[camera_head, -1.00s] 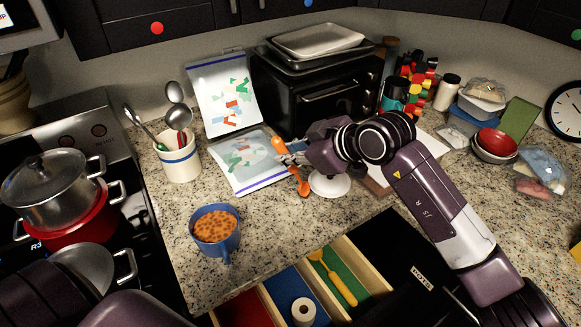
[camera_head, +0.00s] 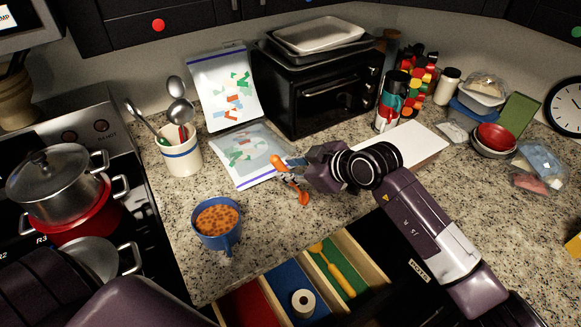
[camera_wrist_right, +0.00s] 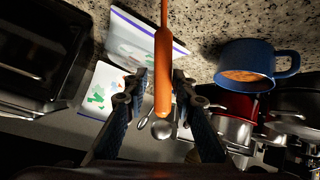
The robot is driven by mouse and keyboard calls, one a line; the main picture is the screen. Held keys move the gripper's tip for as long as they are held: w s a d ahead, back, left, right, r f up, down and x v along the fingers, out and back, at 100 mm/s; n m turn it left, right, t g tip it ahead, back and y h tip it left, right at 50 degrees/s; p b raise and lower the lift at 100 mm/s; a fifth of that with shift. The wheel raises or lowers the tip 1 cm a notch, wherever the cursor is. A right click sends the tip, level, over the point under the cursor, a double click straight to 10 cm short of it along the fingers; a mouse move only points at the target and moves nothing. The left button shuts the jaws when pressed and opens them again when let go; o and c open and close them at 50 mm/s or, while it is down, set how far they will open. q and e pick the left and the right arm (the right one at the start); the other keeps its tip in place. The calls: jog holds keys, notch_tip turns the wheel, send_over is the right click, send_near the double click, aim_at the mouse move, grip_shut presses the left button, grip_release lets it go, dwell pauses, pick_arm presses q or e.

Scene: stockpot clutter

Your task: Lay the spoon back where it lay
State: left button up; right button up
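The orange spoon (camera_head: 303,197) is in my right gripper (camera_head: 293,166), in front of the clear bags. Its lower end hangs near the granite counter; I cannot tell whether it touches. In the right wrist view, the orange handle (camera_wrist_right: 163,75) runs between the two fingers of my right gripper (camera_wrist_right: 160,82), its rounded end toward the camera. The fingers lie close on both sides, and the spoon's far end is out of that view. My left gripper is not in view. A separate spoon rest cannot be made out.
A blue mug of brown food (camera_head: 217,222) stands left of the spoon. Behind are two bags (camera_head: 246,153), a utensil crock (camera_head: 181,155) and a black oven (camera_head: 322,100). A white board (camera_head: 415,142) lies right. An open drawer (camera_head: 340,265) is below. Counter in front of the spoon is clear.

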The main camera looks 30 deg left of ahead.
jog(key=shift+o, duration=0.8)
jog(key=shift+r, duration=0.15)
jog(key=b+v, duration=0.4)
jog(key=v, duration=0.8)
